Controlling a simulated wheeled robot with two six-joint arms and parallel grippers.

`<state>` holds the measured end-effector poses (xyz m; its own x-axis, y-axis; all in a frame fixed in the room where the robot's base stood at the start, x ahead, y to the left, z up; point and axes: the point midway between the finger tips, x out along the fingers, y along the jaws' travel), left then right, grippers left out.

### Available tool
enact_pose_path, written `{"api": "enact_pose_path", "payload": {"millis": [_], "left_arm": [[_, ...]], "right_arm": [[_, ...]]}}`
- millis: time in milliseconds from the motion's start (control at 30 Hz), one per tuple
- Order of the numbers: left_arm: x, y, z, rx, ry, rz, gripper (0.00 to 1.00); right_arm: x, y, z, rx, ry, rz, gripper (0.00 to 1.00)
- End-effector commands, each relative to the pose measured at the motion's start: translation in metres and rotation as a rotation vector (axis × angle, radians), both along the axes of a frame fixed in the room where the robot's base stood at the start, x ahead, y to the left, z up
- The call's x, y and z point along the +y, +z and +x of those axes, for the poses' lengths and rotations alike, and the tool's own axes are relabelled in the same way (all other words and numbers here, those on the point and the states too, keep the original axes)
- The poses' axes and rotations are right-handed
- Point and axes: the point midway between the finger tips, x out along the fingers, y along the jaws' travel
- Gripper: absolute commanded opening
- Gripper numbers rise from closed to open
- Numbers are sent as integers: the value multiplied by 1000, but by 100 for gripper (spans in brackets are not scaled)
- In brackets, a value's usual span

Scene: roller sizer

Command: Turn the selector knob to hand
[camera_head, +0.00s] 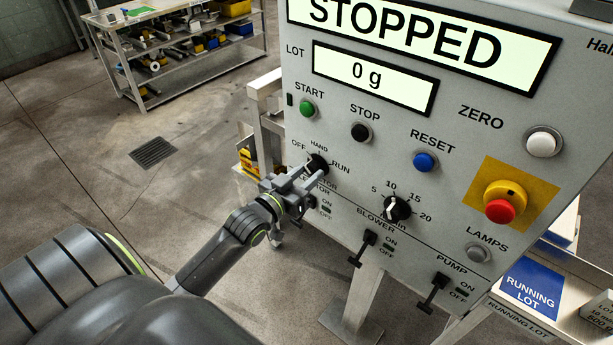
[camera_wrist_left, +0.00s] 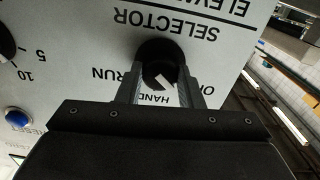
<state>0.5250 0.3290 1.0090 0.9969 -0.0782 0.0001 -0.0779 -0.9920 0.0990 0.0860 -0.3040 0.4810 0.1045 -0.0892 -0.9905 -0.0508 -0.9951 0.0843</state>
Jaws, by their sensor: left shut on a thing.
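The black selector knob (camera_head: 317,164) is on the grey panel, with OFF, HAND and RUN printed around it. My left gripper (camera_head: 305,183) reaches it from the lower left and is shut on it. In the left wrist view the panel is upside down, and the knob (camera_wrist_left: 158,55) sits between the two fingers of my left gripper (camera_wrist_left: 164,80). A white pointer mark on the knob leans towards the OFF side of the HAND label. The OFF label is mostly hidden by a finger there. My right gripper is not in view.
A green START button (camera_head: 307,108), black STOP button (camera_head: 361,132) and blue RESET button (camera_head: 425,162) are above the knob. A dial (camera_head: 398,208) is to its right. Blower (camera_head: 363,247) and pump (camera_head: 433,291) switches are below. The display (camera_head: 420,35) reads STOPPED.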

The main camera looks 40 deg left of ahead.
Motion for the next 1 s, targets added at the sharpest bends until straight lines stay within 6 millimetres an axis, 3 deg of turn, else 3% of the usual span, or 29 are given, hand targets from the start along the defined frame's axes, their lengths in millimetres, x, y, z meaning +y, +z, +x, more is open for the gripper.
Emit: {"api": "enact_pose_path", "payload": {"millis": [600,1000], "left_arm": [[0,-2,0,-44,0,563,11],[0,-1,0,-64,0,812,11]], "right_arm": [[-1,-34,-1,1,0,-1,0],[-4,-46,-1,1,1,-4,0]]}}
